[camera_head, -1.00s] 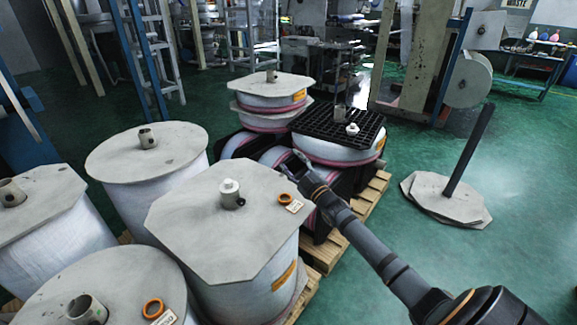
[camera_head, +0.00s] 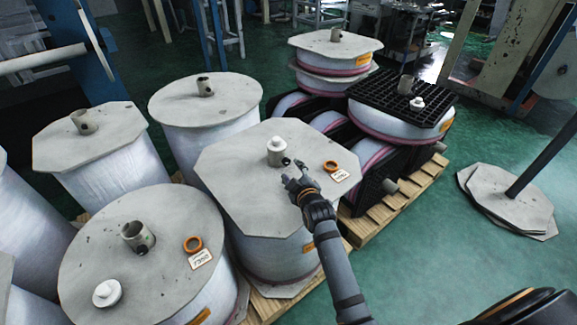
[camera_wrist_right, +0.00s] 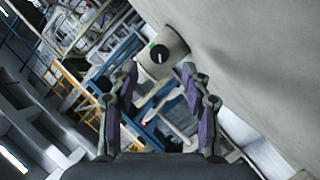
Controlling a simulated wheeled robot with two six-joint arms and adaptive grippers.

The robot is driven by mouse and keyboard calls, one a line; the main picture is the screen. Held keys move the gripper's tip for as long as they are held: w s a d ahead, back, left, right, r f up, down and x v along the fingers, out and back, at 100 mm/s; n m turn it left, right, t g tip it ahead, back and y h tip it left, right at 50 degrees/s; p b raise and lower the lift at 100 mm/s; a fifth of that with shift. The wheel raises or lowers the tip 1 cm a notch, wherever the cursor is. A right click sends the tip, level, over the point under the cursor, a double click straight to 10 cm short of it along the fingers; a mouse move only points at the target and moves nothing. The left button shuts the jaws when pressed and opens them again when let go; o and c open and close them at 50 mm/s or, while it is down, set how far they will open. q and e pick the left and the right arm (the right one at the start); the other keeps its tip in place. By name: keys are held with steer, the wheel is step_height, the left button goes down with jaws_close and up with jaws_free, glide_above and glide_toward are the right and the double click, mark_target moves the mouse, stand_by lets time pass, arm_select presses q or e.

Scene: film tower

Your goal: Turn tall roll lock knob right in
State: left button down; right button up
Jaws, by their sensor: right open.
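The tall roll (camera_head: 225,162) has a grey octagonal top board. A pale core with a white cap (camera_head: 277,146) stands up from it. The lock knob (camera_head: 286,161) shows as a small dark spot on the core's right side. In the right wrist view the knob (camera_wrist_right: 157,54) is a black disc with a white line and a green mark beside it. My right gripper (camera_head: 292,174) is open, low over the board, just right of the core. In the wrist view its fingertips (camera_wrist_right: 159,70) lie either side of the knob, apparently short of it. My left gripper is out of view.
An orange ring (camera_head: 330,166) and a tag (camera_head: 341,176) lie on the same board, right of my gripper. Other rolls with cores stand close at the left and front. A black crate grid (camera_head: 385,105) covers a roll behind.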

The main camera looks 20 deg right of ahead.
mark_target(287, 163)
steer(key=b+x, duration=0.1)
steer(key=x, duration=0.4)
steer(key=shift+w+f, duration=0.1)
steer(key=shift+w, duration=0.25)
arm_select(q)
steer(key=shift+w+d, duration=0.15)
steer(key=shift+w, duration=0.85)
arm_select(e)
steer(key=shift+c, duration=0.4)
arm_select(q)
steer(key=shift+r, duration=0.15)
arm_select(e)
jaws_close()
